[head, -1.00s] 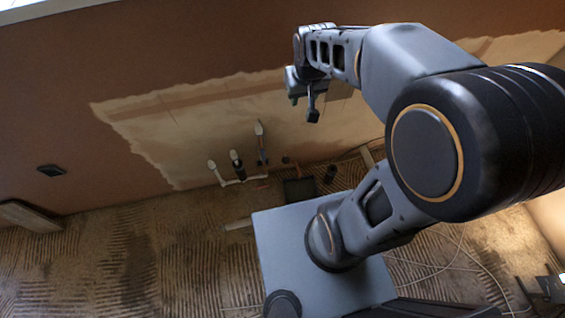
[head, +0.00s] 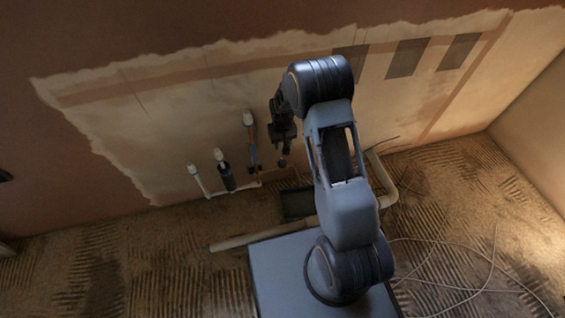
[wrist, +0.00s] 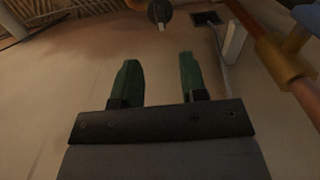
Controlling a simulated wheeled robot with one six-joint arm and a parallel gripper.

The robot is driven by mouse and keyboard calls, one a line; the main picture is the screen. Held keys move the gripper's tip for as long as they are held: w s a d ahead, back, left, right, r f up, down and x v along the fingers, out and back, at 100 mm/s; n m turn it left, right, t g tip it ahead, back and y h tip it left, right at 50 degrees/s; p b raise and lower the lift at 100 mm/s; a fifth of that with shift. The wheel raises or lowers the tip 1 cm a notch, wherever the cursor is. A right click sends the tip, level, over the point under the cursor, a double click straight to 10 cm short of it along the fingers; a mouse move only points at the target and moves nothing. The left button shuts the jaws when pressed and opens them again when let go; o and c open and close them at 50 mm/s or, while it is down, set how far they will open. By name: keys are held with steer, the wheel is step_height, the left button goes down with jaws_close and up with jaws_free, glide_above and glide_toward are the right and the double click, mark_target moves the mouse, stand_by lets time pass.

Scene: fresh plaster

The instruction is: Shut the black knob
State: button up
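The black knob (wrist: 160,11) shows at the top of the wrist view as a dark round piece with a small pale tip, partly cut by the frame edge. In the head view the knob (head: 283,163) is a small dark shape low on the wall. My gripper (wrist: 158,65) is open and empty, with its two green fingers apart and pointing toward the knob's side of the picture. The knob lies beyond the fingertips, apart from them. In the head view my gripper (head: 283,132) is dark and hangs just above the knob; its fingers are hard to make out there.
A dark wall box (wrist: 208,18) sits beside the knob. A copper-coloured pipe (wrist: 280,60) runs along the right of the wrist view. White-ended pipes (head: 219,155) stand left of my gripper. A dark bin-like box (head: 297,203) and loose cable (head: 470,287) lie on the floor.

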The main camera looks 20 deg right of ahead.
mark_target(282, 160)
step_height(282, 160, down, 11)
steer(key=b, duration=0.4)
jaws_close()
stand_by(0.4)
